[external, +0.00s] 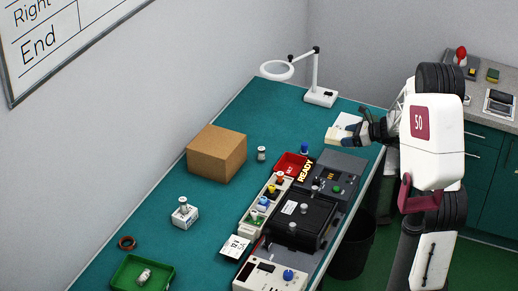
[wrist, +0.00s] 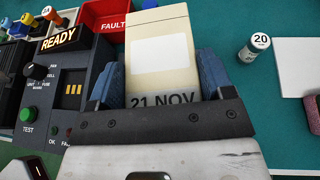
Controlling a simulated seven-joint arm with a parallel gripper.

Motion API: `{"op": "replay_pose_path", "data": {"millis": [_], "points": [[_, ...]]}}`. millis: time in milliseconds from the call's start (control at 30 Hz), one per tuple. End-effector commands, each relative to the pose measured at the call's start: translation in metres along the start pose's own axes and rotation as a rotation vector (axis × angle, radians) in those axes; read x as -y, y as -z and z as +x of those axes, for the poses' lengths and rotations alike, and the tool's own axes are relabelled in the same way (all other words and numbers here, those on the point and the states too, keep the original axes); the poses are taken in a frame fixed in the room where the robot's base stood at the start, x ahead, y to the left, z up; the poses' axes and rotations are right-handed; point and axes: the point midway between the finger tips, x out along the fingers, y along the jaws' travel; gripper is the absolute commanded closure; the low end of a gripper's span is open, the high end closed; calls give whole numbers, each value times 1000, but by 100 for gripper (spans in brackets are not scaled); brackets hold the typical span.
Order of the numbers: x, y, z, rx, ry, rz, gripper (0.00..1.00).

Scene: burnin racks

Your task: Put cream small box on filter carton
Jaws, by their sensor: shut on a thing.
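The cream small box (external: 337,135) is in my gripper (external: 352,133), held above the right side of the green bench. In the wrist view the cream box (wrist: 160,45) has a blank pale label and "21 NOV" lettering near my palm. Blue finger pads of my gripper (wrist: 162,78) press on both its sides. A brown cardboard carton (external: 216,153), probably the filter carton, stands closed at the back left of the bench, with a bare flat top. It is well left of my gripper and out of the wrist view.
A white magnifier lamp (external: 320,96) stands behind my gripper. A red FAULT bin (external: 291,163), READY sign (external: 306,170) and black test rack (external: 300,218) lie between bench middle and front edge. A small cylinder (external: 262,153) stands right of the carton. A white flat item (wrist: 298,65) lies nearby.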

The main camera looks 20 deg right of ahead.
Motion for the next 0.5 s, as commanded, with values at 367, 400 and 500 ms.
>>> {"op": "replay_pose_path", "data": {"millis": [367, 400, 500], "points": [[-3, -4, 5, 0, -5, -3, 52], [-4, -6, 8, 0, -7, -4, 52], [-9, -11, 17, -1, -15, -8, 52]]}}
